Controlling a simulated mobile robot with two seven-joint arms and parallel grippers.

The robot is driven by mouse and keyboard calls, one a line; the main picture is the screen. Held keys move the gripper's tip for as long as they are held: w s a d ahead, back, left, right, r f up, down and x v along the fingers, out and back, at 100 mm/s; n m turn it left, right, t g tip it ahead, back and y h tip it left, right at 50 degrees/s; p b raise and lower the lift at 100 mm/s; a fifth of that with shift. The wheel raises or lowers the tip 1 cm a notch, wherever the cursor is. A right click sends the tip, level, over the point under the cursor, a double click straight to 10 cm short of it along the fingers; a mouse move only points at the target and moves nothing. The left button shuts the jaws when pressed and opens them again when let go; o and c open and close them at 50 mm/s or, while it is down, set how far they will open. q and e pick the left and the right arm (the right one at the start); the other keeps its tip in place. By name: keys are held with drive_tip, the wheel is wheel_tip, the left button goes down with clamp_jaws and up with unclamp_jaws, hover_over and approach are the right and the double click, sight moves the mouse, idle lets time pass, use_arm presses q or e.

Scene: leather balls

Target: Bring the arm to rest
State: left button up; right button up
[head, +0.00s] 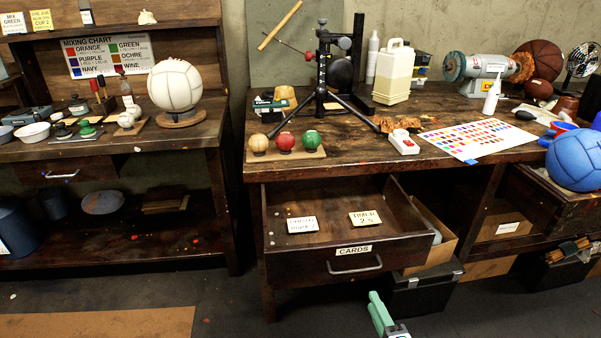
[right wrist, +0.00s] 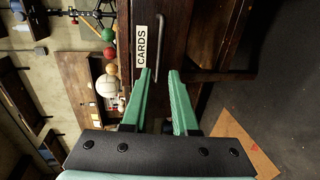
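My right gripper (head: 375,300) shows at the bottom of the head view, with green fingers. It is in front of and below the handle (head: 355,266) of the pulled-out CARDS drawer (head: 290,262), apart from it. In the right wrist view the two green fingers (right wrist: 160,76) stand apart with nothing held between them. The drawer handle (right wrist: 154,42) appears beyond the fingertips there. My left gripper is not in view.
Two cards (head: 365,218) lie in the open drawer. Below and right stand a black case (head: 420,294) and a cardboard box (head: 438,250).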

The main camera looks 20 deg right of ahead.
use_arm(q)
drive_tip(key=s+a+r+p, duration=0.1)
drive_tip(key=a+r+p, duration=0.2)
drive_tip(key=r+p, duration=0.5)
drive_tip(key=p, duration=0.2)
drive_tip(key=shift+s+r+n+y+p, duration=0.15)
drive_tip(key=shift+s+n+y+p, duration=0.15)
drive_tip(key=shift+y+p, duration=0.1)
use_arm(e)
drive_tip(key=s+a+f+m+g+y, duration=0.2)
drive_tip(key=s+a+m+g+y, duration=0.1)
drive_tip(key=s+a+m, duration=0.2)
drive_tip(key=s+a+f+m+g+y, duration=0.3)
drive_tip(key=s+a+m, duration=0.3)
drive_tip(key=a+m, duration=0.2)
drive_tip(key=shift+a, duration=0.45)
